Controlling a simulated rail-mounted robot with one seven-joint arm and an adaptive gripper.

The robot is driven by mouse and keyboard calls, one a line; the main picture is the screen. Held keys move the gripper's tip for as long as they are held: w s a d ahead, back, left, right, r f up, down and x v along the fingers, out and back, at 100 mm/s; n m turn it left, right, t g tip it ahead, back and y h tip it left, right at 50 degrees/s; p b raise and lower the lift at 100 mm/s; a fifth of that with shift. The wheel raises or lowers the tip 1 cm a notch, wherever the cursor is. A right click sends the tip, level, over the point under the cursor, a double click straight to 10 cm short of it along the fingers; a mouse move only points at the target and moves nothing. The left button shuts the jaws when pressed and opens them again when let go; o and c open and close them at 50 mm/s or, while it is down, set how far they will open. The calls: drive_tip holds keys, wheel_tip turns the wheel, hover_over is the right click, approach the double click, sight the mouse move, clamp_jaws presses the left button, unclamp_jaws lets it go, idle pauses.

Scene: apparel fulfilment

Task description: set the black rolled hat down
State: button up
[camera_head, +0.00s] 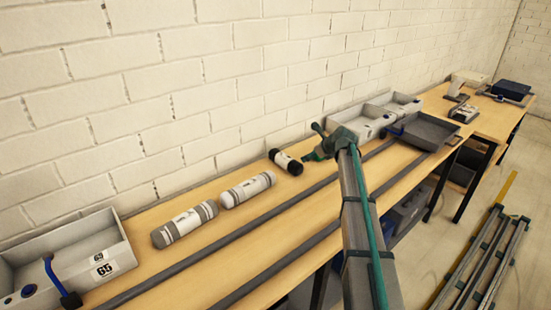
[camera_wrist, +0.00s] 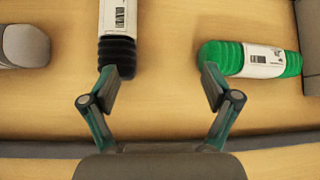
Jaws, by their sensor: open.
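The black rolled hat (camera_head: 285,162) lies on the wooden table near the wall in the head view, with a white label band around its middle. In the wrist view the black rolled hat (camera_wrist: 117,50) is at the upper left, its ribbed end close to my left finger. My gripper (camera_wrist: 160,76) is open, with nothing between its fingertips. In the head view my gripper (camera_head: 322,148) is just right of the hat, and its fingers are partly hidden by my arm.
A green roll with a white label (camera_wrist: 250,60) lies by my right finger in the wrist view. Two grey-and-white rolls (camera_head: 248,189) (camera_head: 184,224) lie left of the hat. Grey trays (camera_head: 112,262) (camera_head: 425,132) stand at both sides. Dark rails run along the table's front.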

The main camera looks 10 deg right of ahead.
drive_tip(key=g, duration=0.1)
approach(288, 158)
drive_tip(key=shift+w+d+f+m+y, duration=0.2)
drive_tip(key=shift+w+f, duration=0.1)
drive_tip(key=shift+f, duration=0.3)
drive_tip(key=shift+w+d+f+m+y, duration=0.2)
drive_tip(key=shift+w+d+f, duration=0.1)
drive_tip(key=shift+f, duration=0.35)
drive_tip(key=shift+w+a+f, duration=0.1)
drive_tip(key=shift+a+f, duration=0.05)
drive_tip(key=shift+a, duration=0.25)
drive_tip(key=p+x, duration=0.1)
drive_tip(key=x, duration=0.6)
drive_tip(key=p+x, duration=0.1)
drive_tip(key=x, duration=0.1)
drive_tip(key=shift+w+a+r, duration=0.25)
drive_tip(key=shift+w+a+f, duration=0.2)
drive_tip(key=shift+w+f, duration=0.05)
drive_tip(key=shift+f, duration=0.25)
drive_tip(key=c, duration=1.4)
drive_tip(key=shift+r, duration=0.15)
